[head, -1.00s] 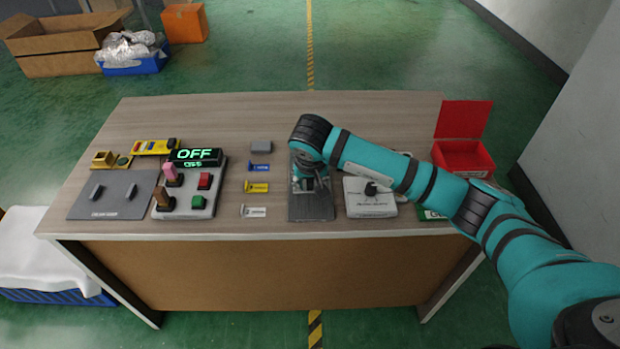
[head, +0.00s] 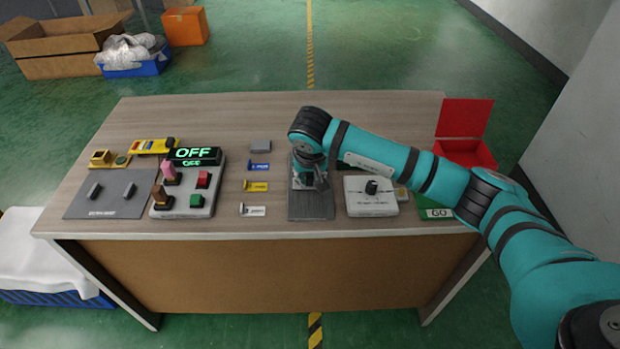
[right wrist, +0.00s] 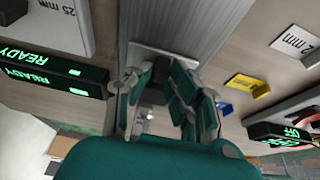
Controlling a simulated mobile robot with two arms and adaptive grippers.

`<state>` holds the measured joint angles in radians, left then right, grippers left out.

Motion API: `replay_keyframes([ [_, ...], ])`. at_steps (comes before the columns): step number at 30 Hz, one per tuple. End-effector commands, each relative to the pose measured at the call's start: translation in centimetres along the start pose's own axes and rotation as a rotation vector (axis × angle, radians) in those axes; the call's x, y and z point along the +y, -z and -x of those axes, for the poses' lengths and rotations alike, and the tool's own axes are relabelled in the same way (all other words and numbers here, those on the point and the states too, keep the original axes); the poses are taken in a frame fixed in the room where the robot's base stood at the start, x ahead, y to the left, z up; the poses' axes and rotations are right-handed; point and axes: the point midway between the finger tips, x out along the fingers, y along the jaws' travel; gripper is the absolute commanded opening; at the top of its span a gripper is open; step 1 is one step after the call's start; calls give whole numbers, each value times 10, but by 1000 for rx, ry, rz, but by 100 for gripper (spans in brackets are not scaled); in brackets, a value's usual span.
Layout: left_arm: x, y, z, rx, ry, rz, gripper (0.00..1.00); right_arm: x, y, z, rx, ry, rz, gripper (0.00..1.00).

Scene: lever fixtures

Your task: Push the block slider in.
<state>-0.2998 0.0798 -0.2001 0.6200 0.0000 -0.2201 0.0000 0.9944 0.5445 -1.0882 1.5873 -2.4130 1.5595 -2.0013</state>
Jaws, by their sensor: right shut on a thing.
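The block slider is a grey, ribbed plate (head: 311,206) near the middle of the table's front half. In the right wrist view its ribbed track (right wrist: 178,22) runs away from my fingers, with a pale metal piece (right wrist: 140,55) close to them. My right gripper (head: 308,182) is over the far part of this plate. In the right wrist view its teal fingers (right wrist: 158,100) are shut around a dark block (right wrist: 155,88), which they partly cover. My own arm hides the far end of the slider in the head view. My left gripper is not in view.
A white box with a black knob (head: 371,200) stands close right of the slider. Small yellow (head: 256,186) and blue (head: 259,166) pieces lie to its left. A switch panel (head: 186,203) is further left. An open red box (head: 466,150) is at the right.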

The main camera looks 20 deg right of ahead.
Motion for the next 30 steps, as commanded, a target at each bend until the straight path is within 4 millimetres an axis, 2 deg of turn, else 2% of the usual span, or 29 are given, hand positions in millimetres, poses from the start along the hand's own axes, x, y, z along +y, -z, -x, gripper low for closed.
replay_keyframes([
  [3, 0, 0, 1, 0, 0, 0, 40, 1, 4, 2, 10, 0, -4, 0],
  [4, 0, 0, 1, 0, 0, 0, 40, 1, 4, 2, 11, 0, -4, 22],
  [8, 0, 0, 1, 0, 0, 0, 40, 1, 4, 2, 9, -1, -3, 39],
  [9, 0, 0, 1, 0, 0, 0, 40, 1, 3, 1, 9, -1, -3, 40],
  [16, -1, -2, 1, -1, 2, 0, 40, 1, 2, 2, 7, 0, -2, 40],
  [20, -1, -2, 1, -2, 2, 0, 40, 0, 4, 11, 8, 1, -1, 40],
  [23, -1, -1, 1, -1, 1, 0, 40, 1, 4, 27, 11, 1, -2, 40],
  [30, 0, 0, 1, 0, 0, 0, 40, 0, 4, 79, 12, 2, -2, 40],
])
